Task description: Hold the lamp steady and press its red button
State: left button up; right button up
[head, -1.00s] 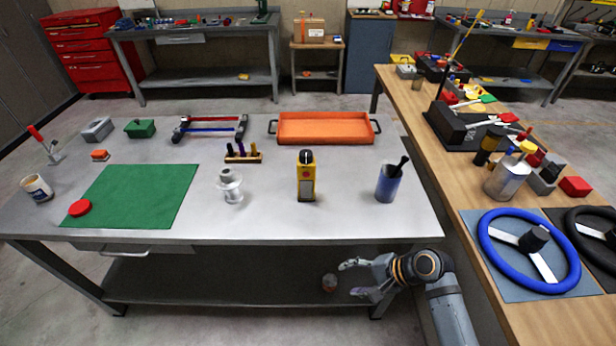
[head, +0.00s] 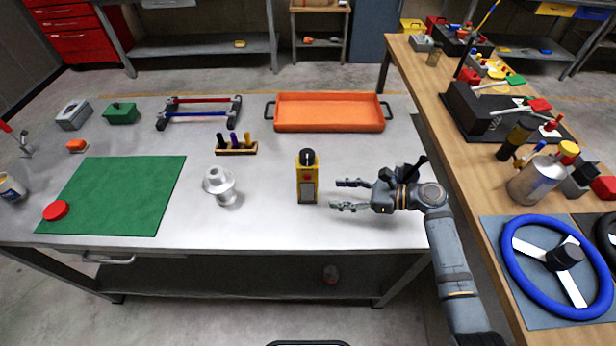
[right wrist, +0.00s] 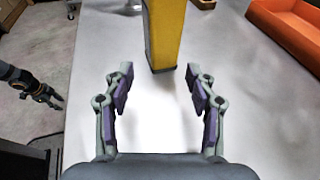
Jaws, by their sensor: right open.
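The yellow lamp (head: 307,190) with a black top stands upright on the grey table. Its small red button (head: 307,178) faces the front. My right gripper (head: 338,195) is open and empty just right of the lamp, its fingers pointing left at it. In the right wrist view the lamp (right wrist: 163,35) stands ahead of the open fingers (right wrist: 158,75), beyond the tips and not between them. The lamp's top is cut off there. My left gripper (right wrist: 52,97) shows small at the left of the right wrist view, away from the lamp over the floor; its opening is unclear.
A silvery spool-shaped part (head: 221,187) stands left of the lamp. An orange tray (head: 330,126) and a small peg block (head: 236,150) are behind. A green mat (head: 120,195) lies left. The table front before the lamp is clear.

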aim_at(315, 192)
jog(key=b+x, duration=0.2)
jog(key=x, duration=0.1)
jog(key=b+x, duration=0.1)
jog(key=shift+w+a+f, duration=0.15)
jog(key=shift+a+f, duration=0.1)
jog(key=shift+f, duration=0.1)
jog(key=x, duration=0.2)
jog(key=p+x, duration=0.1)
jog(key=shift+w+a+r, duration=0.15)
jog(key=shift+a+r, duration=0.05)
pick_arm(q)
jog(key=shift+w+f, duration=1.1)
jog(key=shift+f, duration=0.05)
pick_arm(e)
jog(key=shift+w+a+f, duration=0.1)
jog(key=shift+a+f, duration=0.15)
jog(key=shift+a, duration=0.25)
pick_arm(q)
jog(key=shift+w, duration=0.15)
jog(key=shift+c, duration=0.3)
pick_arm(e)
jog(key=c, duration=0.9)
pick_arm(q)
grip_shut()
jog(key=shift+w, duration=0.15)
